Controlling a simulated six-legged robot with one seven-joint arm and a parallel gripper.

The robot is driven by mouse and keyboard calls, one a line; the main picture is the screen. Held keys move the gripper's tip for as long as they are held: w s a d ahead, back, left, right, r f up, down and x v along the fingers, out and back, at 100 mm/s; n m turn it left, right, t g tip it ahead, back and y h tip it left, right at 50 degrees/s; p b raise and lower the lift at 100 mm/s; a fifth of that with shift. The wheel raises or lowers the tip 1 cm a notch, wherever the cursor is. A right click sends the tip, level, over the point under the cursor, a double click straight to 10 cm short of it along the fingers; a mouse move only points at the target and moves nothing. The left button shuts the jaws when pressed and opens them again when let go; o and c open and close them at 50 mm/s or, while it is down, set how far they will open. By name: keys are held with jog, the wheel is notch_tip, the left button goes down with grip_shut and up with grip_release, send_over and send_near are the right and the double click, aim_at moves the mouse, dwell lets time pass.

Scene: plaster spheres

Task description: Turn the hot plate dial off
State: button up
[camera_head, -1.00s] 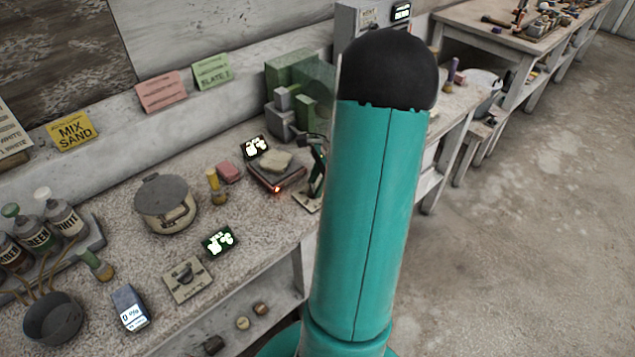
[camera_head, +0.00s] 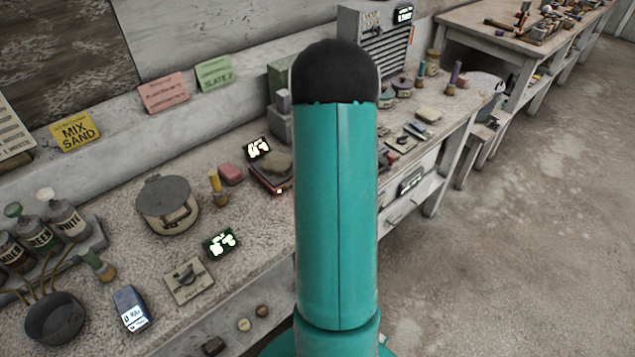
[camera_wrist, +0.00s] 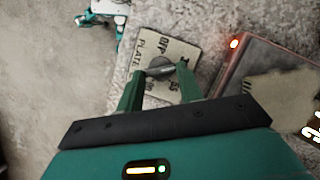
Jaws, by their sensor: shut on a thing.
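The hot plate dial (camera_wrist: 160,71) is a grey knob with a bar handle on a cream panel (camera_wrist: 154,49) lettered "PLATE". My gripper (camera_wrist: 161,73) has its two green fingers on either side of the handle, shut on it. The hot plate (camera_wrist: 236,72) is a dark box to the right in the wrist view, with a lit red-orange light (camera_wrist: 234,43) at its corner and a pale slab (camera_wrist: 285,98) on top. In the head view the hot plate (camera_head: 268,182) is partly hidden by my teal arm, which also hides the dial and gripper.
In the head view a second dial panel (camera_head: 189,281) lies near the bench's front edge, beside a small lit display (camera_head: 220,242). A lidded pot (camera_head: 168,204), a pink block (camera_head: 230,173) and a yellow-handled tool (camera_head: 216,186) stand left of the hot plate.

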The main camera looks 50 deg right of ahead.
jog(key=n, duration=0.2)
jog(key=n+g+h, duration=0.1)
jog(key=shift+w+a+n, duration=0.1)
jog(key=shift+w+n, duration=0.1)
jog(key=shift+n, duration=0.2)
jog(key=n+g+h, duration=0.1)
jog(key=n, duration=0.2)
jog(key=shift+w+a, duration=0.15)
jog(key=n+h, duration=0.1)
jog(key=n, duration=0.3)
jog(key=shift+a+g, duration=0.2)
jog(key=shift+g, duration=0.2)
jog(key=shift+a+n+h, duration=0.15)
jog(key=shift+n+h, duration=0.65)
jog(key=shift+n, duration=1.1)
jog(key=o, duration=1)
